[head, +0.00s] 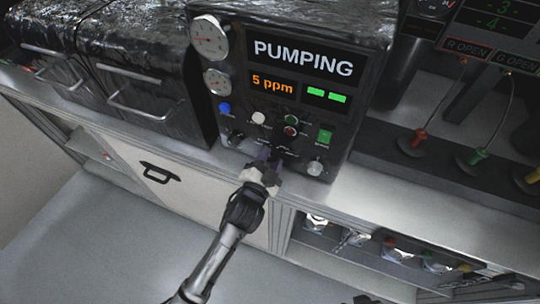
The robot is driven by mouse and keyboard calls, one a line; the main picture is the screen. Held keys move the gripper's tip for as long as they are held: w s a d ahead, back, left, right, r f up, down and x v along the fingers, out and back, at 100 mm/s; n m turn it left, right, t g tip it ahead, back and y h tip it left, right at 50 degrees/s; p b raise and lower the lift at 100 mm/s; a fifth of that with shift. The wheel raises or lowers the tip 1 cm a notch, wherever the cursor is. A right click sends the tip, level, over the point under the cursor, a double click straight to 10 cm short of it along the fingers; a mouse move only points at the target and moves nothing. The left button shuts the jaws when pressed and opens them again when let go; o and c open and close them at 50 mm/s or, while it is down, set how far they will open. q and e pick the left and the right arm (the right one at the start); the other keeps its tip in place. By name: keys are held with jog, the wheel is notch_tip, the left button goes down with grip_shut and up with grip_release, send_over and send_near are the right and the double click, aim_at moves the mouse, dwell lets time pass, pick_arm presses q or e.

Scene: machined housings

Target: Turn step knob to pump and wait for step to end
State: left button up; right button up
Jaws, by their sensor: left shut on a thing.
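A dark machine panel (355,127) stands on the counter, with a display (303,58) that reads PUMPING. Below it a smaller display (274,85) reads 5 ppm in orange, beside two lit green bars (326,96). My left gripper (268,163) is at the lower middle of the panel, shut on what seems to be the step knob. The fingers hide the knob, so its pointer cannot be read. My right gripper is not in view.
Two gauges (209,38) are on the panel's left side.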

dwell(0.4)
pick_arm(q)
jog(key=o, duration=0.9)
jog(key=shift+s, duration=0.1)
jog(key=v, duration=1.3)
jog(key=shift+s+a, duration=0.15)
jog(key=shift+s, duration=0.15)
